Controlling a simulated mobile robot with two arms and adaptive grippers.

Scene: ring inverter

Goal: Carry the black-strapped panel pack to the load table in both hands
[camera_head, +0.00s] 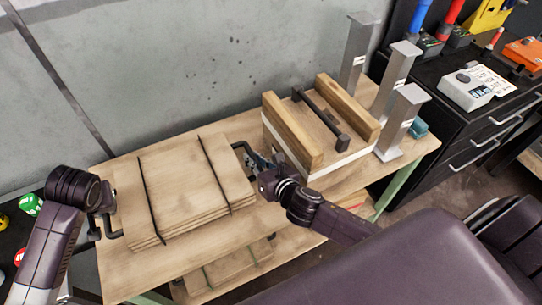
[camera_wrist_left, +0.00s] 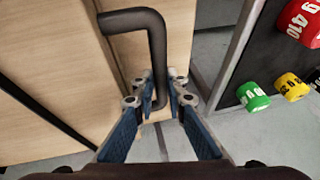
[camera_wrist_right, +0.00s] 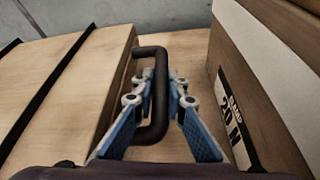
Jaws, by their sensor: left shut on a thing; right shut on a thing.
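The black-strapped panel pack (camera_head: 185,187) is a flat stack of pale wooden panels with two black straps and a black handle at each end. It lies on or just above a wooden table (camera_head: 125,285); I cannot tell which. My left gripper (camera_head: 101,222) is shut on the left handle, which shows as a black bar in the left wrist view (camera_wrist_left: 157,55). My right gripper (camera_head: 256,163) is shut on the right handle, also seen in the right wrist view (camera_wrist_right: 150,134). The pack looks about level.
A box with wooden beams and a dark bar (camera_head: 320,118) stands close right of my right gripper. Grey metal posts (camera_head: 393,80) stand behind and beside it. A green-strapped pack (camera_head: 228,270) lies on a lower shelf. Coloured weights (camera_head: 30,205) sit at the left. A wall runs behind.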

